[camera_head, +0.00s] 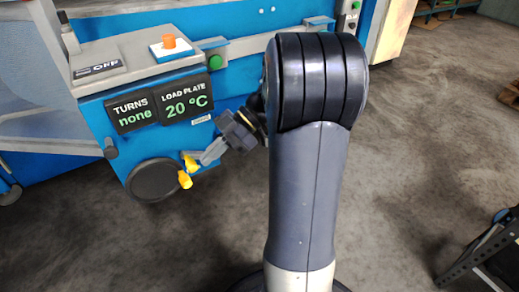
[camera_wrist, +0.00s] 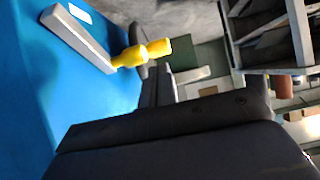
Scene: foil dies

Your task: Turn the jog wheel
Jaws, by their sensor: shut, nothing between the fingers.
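The jog wheel (camera_head: 153,181) is a dark round disc on the blue front of the machine, below the displays. A yellow knob (camera_head: 185,180) sits at its right edge. A second yellow piece (camera_head: 190,162) shows just above, beside a pale grey bar. In the wrist view a grey bar (camera_wrist: 82,38) stands against the blue panel with a yellow handle (camera_wrist: 142,53) by its end. My gripper (camera_head: 218,147) is shut and empty, up and right of the wheel. In the wrist view its fingers (camera_wrist: 168,80) point toward the handle; I cannot tell whether they touch it.
The TURNS display (camera_head: 133,112) reads none, and the LOAD PLATE display (camera_head: 184,105) reads 20 °C. An orange button (camera_head: 169,42) and an OFF label (camera_head: 100,68) are on top. A dark cart (camera_head: 490,252) stands at the lower right. The floor between is clear.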

